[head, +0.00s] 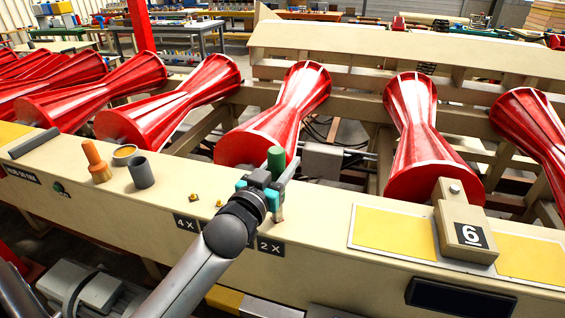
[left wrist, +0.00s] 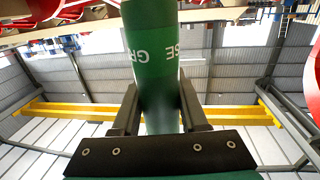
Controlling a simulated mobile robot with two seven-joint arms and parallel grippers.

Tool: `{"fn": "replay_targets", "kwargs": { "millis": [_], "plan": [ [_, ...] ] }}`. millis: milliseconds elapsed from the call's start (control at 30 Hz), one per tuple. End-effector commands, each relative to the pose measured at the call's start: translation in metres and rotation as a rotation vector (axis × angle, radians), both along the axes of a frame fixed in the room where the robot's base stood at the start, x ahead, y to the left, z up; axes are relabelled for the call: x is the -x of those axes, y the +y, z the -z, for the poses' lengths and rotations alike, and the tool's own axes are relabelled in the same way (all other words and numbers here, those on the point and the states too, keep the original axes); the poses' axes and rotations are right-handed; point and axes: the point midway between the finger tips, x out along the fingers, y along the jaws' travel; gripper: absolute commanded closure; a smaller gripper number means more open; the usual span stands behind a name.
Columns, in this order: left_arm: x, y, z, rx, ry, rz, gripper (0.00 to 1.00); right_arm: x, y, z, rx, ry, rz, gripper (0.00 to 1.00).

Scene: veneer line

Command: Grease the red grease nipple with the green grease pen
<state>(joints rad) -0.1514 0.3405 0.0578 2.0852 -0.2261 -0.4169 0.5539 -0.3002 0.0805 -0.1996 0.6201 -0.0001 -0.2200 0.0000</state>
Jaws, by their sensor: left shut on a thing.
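The green grease pen (head: 276,158) stands about upright in my left gripper (head: 268,182), above the front of the cream machine beam. In the left wrist view the pen (left wrist: 165,50) shows large, with pale letters, clasped between the two fingers of the gripper (left wrist: 160,112). Two small brass-coloured fittings sit on the beam left of the gripper, one (head: 194,197) and another (head: 219,203). I cannot make out a red grease nipple; the gripper and arm hide part of the beam. My right gripper is not in view.
An orange pen-like thing (head: 96,160), a round tin (head: 124,152) and a dark grey cup (head: 141,172) stand on the beam (head: 325,215) at left. Red waisted rollers (head: 415,140) lie behind it.

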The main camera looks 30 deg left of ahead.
Motion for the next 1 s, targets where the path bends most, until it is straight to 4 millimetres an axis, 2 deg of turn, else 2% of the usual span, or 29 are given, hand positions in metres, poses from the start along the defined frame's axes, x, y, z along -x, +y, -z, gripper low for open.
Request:
{"fn": "replay_targets", "kwargs": {
  "millis": [467,1000],
  "plan": [
    [0.000,0.000,0.004,0.001,0.003,0.000,1.00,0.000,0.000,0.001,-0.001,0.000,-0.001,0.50],
    [0.000,0.000,-0.006,0.000,-0.001,0.000,1.00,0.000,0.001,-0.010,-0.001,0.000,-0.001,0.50]
  ]
}}
